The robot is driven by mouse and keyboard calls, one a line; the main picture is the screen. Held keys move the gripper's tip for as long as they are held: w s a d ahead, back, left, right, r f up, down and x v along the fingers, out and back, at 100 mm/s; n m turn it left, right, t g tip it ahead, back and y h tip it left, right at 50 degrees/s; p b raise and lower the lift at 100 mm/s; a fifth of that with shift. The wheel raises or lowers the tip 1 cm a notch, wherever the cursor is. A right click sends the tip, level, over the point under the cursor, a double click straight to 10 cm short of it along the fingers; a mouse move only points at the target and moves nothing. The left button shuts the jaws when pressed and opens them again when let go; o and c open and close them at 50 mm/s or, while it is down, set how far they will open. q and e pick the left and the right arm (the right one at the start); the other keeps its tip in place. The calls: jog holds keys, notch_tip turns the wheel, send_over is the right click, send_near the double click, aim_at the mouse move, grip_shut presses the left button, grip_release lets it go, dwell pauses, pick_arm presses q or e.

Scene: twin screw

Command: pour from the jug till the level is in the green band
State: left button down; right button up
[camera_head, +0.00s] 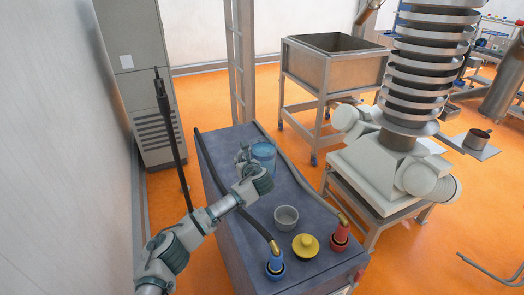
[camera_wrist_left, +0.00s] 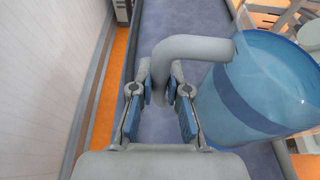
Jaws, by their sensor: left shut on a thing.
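The jug (camera_head: 263,153) is translucent blue with a thick grey handle (camera_wrist_left: 192,47) and stands about upright at the far end of the grey cart top (camera_head: 232,165). In the left wrist view the jug's body (camera_wrist_left: 262,90) is on the right, with a darker blue band or content in it. My left gripper (camera_head: 244,158) is shut on the handle, its fingers (camera_wrist_left: 162,92) on either side of it. Whether the jug touches the cart is unclear. A grey open cup (camera_head: 286,217) stands nearer on the cart. No green band shows. My right gripper is not in view.
A yellow knobbed lid (camera_head: 305,245), a blue hose fitting (camera_head: 275,266) and a red fitting (camera_head: 340,236) are at the cart's near end. Dark hoses run along its edges. A steel spiral tower (camera_head: 415,80) stands right, a square hopper (camera_head: 335,65) behind.

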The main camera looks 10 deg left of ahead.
aim_at(252, 156)
pick_arm(q)
jog(key=shift+r, duration=0.2)
